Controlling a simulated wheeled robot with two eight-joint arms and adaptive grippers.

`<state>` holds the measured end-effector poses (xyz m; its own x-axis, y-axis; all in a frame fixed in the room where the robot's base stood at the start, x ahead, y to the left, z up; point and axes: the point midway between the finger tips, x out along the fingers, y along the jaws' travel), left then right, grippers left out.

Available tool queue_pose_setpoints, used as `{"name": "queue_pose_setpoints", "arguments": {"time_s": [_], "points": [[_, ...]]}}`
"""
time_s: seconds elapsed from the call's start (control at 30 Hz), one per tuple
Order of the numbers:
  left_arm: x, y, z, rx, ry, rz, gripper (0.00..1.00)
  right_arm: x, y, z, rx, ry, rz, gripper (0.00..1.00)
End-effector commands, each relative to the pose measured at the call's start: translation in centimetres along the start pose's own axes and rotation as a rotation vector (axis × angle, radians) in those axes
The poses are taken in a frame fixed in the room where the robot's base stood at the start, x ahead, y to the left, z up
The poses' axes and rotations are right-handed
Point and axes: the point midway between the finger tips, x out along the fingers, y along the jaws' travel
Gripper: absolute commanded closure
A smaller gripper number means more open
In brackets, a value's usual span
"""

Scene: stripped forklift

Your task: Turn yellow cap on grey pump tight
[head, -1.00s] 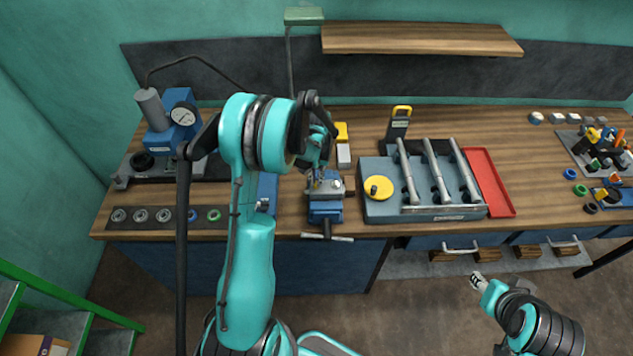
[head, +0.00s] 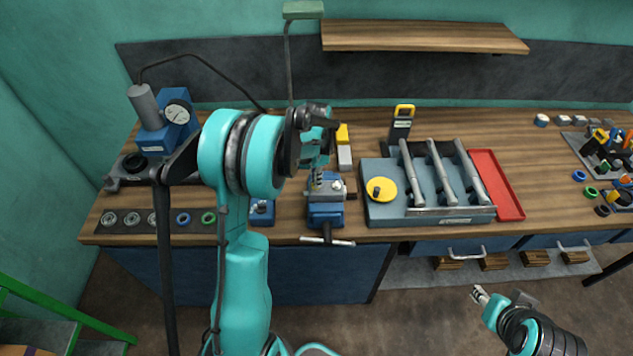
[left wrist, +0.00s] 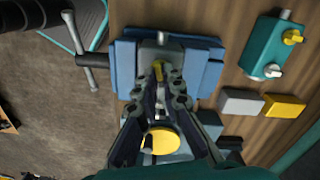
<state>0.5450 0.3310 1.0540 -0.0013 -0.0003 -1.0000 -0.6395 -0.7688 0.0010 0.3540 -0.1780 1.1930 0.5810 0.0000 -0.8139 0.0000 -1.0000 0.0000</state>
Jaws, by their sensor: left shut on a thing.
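The grey pump (head: 327,191) is held in the blue vise (head: 325,214) at the bench's front edge. It also shows as a grey block (left wrist: 160,52) in the left wrist view. My left gripper (head: 317,184) comes down over it from above. In the left wrist view its fingertips (left wrist: 160,80) are closed around a small yellow cap (left wrist: 158,70) on the pump. The fingers hide most of the cap, so its seating cannot be seen. My right gripper (head: 480,294) hangs in front of the bench, away from the work; its jaws are too small to read.
A grey-blue tray (head: 385,215) with metal bars and a yellow disc (head: 381,189) stands right of the vise. The vise handle (head: 327,241) sticks out in front. White (head: 344,157) and yellow (head: 342,134) blocks lie behind. A gauge press (head: 165,125) stands left.

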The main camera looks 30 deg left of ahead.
Motion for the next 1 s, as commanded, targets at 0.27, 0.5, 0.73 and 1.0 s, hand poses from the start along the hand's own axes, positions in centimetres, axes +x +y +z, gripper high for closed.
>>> {"name": "queue_pose_setpoints", "arguments": {"time_s": [0.27,0.5,0.73,1.0], "points": [[0.0,-0.1,0.0,0.241,0.000,-0.003,1.00,1.0,0.0,0.7,0.000,0.000,0.000,0.60],[0.0,-0.1,0.0,0.398,-0.001,-0.003,1.00,1.4,0.0,1.0,0.000,0.000,0.000,0.60],[-0.1,-0.2,0.0,0.484,-0.001,-0.003,1.00,1.6,0.0,1.1,0.000,0.000,0.000,0.60],[-0.1,-0.2,0.0,0.516,-0.001,-0.004,1.00,1.7,0.0,1.2,0.000,0.000,0.000,0.60]]}}
